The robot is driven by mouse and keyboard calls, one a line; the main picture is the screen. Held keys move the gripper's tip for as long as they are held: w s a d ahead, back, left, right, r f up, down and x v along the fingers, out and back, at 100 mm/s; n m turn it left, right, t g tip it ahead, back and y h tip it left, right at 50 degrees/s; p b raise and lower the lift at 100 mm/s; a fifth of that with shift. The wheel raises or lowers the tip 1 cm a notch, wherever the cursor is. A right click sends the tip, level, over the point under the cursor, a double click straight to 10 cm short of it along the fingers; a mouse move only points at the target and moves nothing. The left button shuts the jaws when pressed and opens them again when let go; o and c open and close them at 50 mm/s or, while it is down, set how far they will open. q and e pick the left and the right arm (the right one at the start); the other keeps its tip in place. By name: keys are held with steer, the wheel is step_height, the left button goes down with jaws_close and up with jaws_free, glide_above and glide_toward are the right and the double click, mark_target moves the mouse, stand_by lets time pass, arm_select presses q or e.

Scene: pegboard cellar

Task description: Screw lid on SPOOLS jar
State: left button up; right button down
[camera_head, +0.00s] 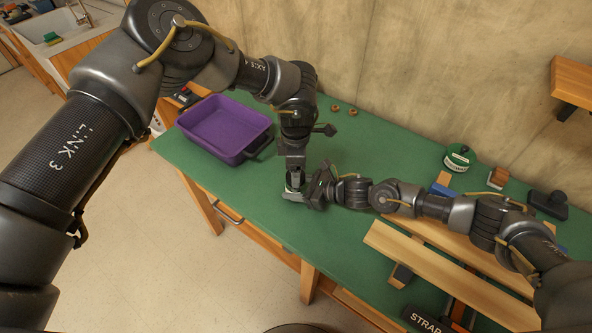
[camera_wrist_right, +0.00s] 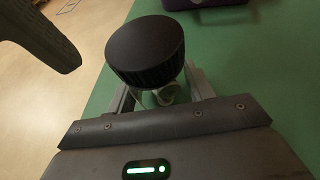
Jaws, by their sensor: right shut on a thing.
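The jar (camera_head: 295,182) stands on the green bench top near its front edge. In the right wrist view its clear glass (camera_wrist_right: 172,96) shows below a round black lid (camera_wrist_right: 145,47) with a ribbed rim. The lid is on top of the jar; I cannot tell how tightly it sits. No label can be read. My right gripper (camera_head: 312,193) is shut on the jar from the side, its fingers (camera_wrist_right: 165,92) around the glass. My left gripper (camera_head: 293,172) points down over the jar.
A purple tray (camera_head: 216,125) stands to the left on the bench (camera_head: 345,130). Wooden boards (camera_head: 450,270), a green-and-white round tape or tin (camera_head: 459,158) and a dark block (camera_head: 547,204) lie to the right, around my right arm. Two small brown rings (camera_head: 343,110) lie near the wall.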

arm_select(q)
step_height(320, 180, up, 2)
steer(key=shift+r, duration=0.1)
steer(key=shift+c, duration=0.4)
steer(key=n, duration=0.6)
steer(key=shift+d+r, duration=0.15)
steer(key=shift+r, duration=0.2)
steer(key=n, duration=0.6)
steer(key=shift+r, duration=0.4)
steer(key=n, duration=0.3)
steer(key=r+n, duration=0.1)
steer(key=n, duration=0.5)
steer(key=r+n, duration=0.1)
steer(key=n, duration=0.2)
steer(key=shift+a+n, duration=0.2)
steer(key=shift+n, duration=0.1)
